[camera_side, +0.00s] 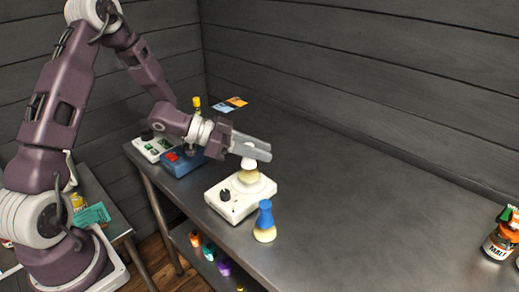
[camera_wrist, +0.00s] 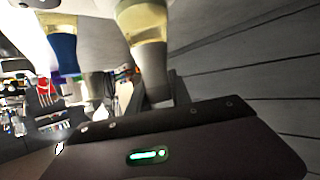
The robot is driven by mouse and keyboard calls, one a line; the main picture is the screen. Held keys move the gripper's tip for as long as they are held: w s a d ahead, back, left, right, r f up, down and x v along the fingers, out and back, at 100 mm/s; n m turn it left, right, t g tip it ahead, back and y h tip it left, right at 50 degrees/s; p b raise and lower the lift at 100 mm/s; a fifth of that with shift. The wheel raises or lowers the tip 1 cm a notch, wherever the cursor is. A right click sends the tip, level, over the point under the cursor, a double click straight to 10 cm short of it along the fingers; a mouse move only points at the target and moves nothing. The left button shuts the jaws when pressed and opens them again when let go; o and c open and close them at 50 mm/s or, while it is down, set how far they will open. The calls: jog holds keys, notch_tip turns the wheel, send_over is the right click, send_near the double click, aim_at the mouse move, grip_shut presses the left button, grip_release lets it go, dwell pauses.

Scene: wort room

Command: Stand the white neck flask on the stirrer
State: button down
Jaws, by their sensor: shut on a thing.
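The white neck flask (camera_side: 248,163) holds pale yellow liquid and is upright over the plate of the white stirrer (camera_side: 232,207). I cannot tell whether its base touches the plate. My gripper (camera_side: 251,149) comes in level from the left and is shut on the flask's neck, partly hiding it. In the wrist view the flask (camera_wrist: 145,27) hangs large at the top centre, its neck reaching down to the jaws. A blue neck flask (camera_side: 264,219) stands on the table just in front of the stirrer, and shows at the wrist view's left (camera_wrist: 64,50).
A blue device with a red part (camera_side: 176,164) and a white device with green parts (camera_side: 150,147) stand left of the stirrer. A labelled jar (camera_side: 497,243) stands far right. Small coloured bottles sit on a lower shelf.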

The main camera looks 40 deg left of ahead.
jog(key=shift+f, duration=0.55)
jog(key=c, duration=1.5)
grip_release()
jog(key=shift+o, duration=0.2)
jog(key=v, duration=1.1)
